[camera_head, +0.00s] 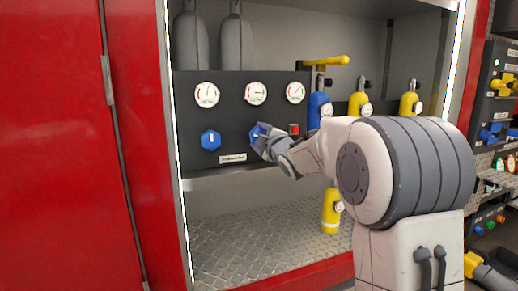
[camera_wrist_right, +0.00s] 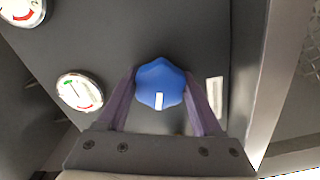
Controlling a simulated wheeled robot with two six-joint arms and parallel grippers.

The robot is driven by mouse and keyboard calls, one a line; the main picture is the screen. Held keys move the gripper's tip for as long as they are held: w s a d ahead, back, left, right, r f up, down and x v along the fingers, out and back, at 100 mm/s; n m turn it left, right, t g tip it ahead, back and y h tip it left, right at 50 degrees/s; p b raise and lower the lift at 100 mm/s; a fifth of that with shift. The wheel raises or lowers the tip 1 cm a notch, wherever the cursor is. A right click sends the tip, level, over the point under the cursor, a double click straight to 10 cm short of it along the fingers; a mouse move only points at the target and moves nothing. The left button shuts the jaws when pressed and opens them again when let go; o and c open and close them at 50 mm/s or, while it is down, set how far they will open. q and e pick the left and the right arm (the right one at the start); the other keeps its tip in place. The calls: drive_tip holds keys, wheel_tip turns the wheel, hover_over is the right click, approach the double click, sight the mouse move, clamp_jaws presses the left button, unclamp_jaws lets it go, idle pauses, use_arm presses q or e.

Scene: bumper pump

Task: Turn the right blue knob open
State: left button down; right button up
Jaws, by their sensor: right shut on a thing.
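The right blue knob (camera_wrist_right: 159,82) sits on the dark panel, with a white mark on its face. In the head view the right blue knob (camera_head: 259,132) is partly hidden by my right gripper (camera_head: 264,140). My right gripper (camera_wrist_right: 162,95) has one finger on each side of the knob and is shut on it. The left blue knob (camera_head: 210,140) is on the same panel (camera_head: 190,105), with its white mark upright. My left gripper is not in view.
Several round gauges (camera_head: 256,93) line the panel above the knobs. A red switch (camera_head: 294,129) sits right of the gripper. Blue and yellow cylinders (camera_head: 357,101) stand further right, below a yellow handle (camera_head: 327,61). A metal shelf floor (camera_head: 230,225) lies below, mostly clear.

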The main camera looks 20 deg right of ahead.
drive_tip(key=n+b, duration=0.2)
drive_tip(key=n, duration=0.1)
drive_tip(key=n+b, duration=0.1)
drive_tip(key=shift+f+n+b, duration=0.25)
drive_tip(key=shift+n+b, duration=0.05)
drive_tip(key=shift+b, duration=0.1)
drive_tip(key=shift+r+n+b, duration=0.15)
drive_tip(key=shift+n+b, duration=0.8)
drive_tip(key=shift+n, duration=0.55)
drive_tip(key=o, duration=1.3)
drive_tip(key=shift+o, duration=0.2)
drive_tip(key=shift+r, duration=0.1)
